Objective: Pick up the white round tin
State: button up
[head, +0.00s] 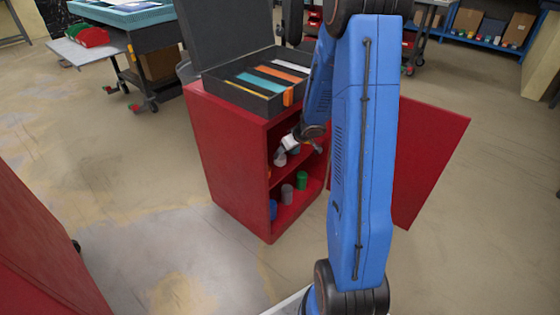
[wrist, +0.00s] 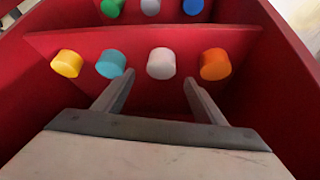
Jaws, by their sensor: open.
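The white round tin (wrist: 161,63) stands in a row on a red shelf (wrist: 240,40) in the wrist view, between a teal tin and an orange tin. My gripper (wrist: 159,78) is open, its two fingers pointing toward the white tin, one to each side of its lower part. Nothing is held between the fingers. In the head view my gripper (head: 286,146) is at the open front of the red cabinet, by its upper shelf. The tin there is too small and covered to make out clearly.
A teal tin (wrist: 111,63) and an orange tin (wrist: 215,64) flank it closely; a yellow tin (wrist: 67,63) is farther left. Another row holds green (wrist: 112,8), grey and blue tins. The red cabinet (head: 240,150) has an open door (head: 440,150) and an open black case (head: 235,95) on top.

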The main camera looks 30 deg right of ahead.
aim_at(280, 160)
jog(key=shift+x, duration=3.65)
jog(key=shift+s, duration=0.1)
jog(key=c, duration=1.2)
